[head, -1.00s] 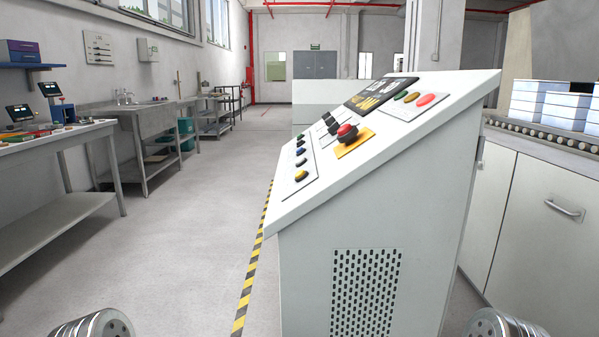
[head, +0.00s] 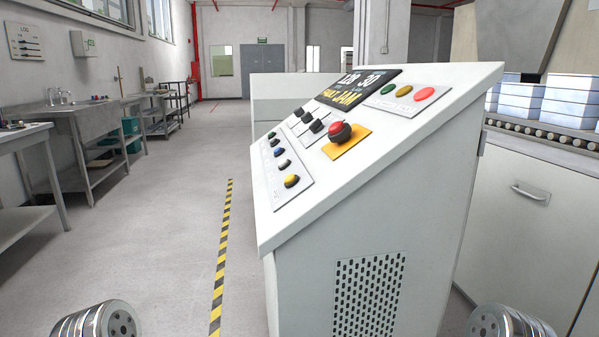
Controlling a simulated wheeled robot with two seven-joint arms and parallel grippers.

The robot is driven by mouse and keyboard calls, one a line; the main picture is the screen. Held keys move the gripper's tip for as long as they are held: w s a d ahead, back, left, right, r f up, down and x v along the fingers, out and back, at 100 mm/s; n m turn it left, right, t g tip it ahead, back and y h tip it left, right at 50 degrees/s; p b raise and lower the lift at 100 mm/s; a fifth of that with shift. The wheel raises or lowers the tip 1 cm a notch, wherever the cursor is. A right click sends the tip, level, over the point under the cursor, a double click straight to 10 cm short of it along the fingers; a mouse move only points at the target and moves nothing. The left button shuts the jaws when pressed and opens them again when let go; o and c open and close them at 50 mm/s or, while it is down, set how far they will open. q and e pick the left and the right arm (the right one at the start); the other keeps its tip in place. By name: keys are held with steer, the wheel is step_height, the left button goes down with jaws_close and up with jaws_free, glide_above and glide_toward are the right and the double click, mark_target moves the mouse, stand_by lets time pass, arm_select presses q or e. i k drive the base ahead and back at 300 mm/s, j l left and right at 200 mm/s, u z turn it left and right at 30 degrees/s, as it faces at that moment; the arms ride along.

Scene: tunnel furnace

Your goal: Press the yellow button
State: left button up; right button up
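A sloped white control console (head: 390,150) stands close in front of me, right of centre. A yellow button (head: 291,181) is the nearest in a row of buttons on a light plate along the console's left edge. A second yellow round piece (head: 404,91) sits between a green one (head: 387,89) and a red one (head: 425,94) at the upper right of the panel. Neither gripper is in view; only metal parts of my arms show at the bottom corners.
A dark display (head: 357,88) is at the top. Open floor with a striped line (head: 222,260) is left of the console. A roller conveyor (head: 545,133) runs at right.

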mark_target(290, 178)
steer(key=i+j+z, duration=0.15)
steer(key=j+z, duration=0.2)
steer(key=j, duration=0.2)
steer(key=i+j+z, duration=0.15)
steer(key=j+z, duration=0.15)
steer(key=j, duration=0.25)
steer(key=j+z, duration=0.35)
steer(key=j, duration=0.2)
steer(key=j+z, duration=0.3)
steer(key=j, duration=0.3)
steer(key=k+j+z, duration=0.1)
steer(key=j+z, duration=0.25)
steer(key=j, duration=0.2)
steer(key=k+j+z, duration=0.15)
steer(key=j+z, duration=0.2)
steer(key=j, duration=0.2)
steer(key=k+j+z, duration=0.3)
steer(key=j, duration=0.2)
steer(key=k+j+z, duration=0.2)
steer(key=j+z, duration=0.15)
steer(key=j, duration=0.15)
